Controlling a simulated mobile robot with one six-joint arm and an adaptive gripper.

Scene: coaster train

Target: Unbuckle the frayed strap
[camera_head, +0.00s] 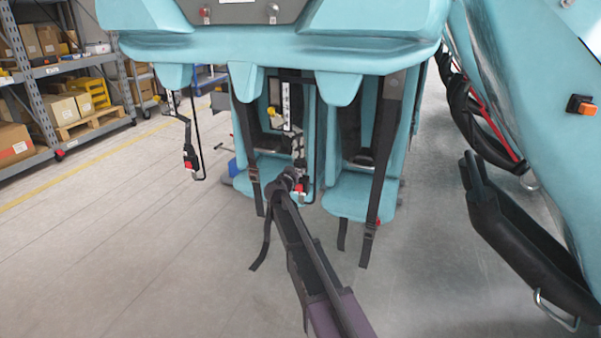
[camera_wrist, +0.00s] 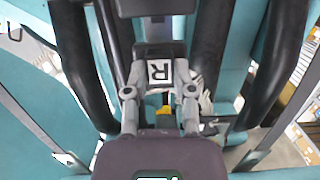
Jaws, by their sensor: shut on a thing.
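My gripper (camera_head: 289,183) is at the front of the left teal seat in the head view. In the wrist view my gripper (camera_wrist: 159,75) is shut on a dark block marked R (camera_wrist: 159,72); I cannot tell for certain whether it is a buckle. Pale, loose fibres (camera_wrist: 205,102) show just right of the fingers, and a bit of yellow lies behind them. A black strap (camera_head: 249,150) runs down the left seat, and a loose strap end (camera_head: 264,245) hangs below near my arm. My gripper and arm hide part of the strap there.
Another black strap (camera_head: 380,160) hangs down the right seat (camera_head: 360,203). A red-ended buckle (camera_head: 190,162) dangles at left. Black padded bars (camera_wrist: 87,60) flank my gripper closely. A black restraint (camera_head: 525,240) stands at right. The floor at left is clear before the shelves (camera_head: 60,70).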

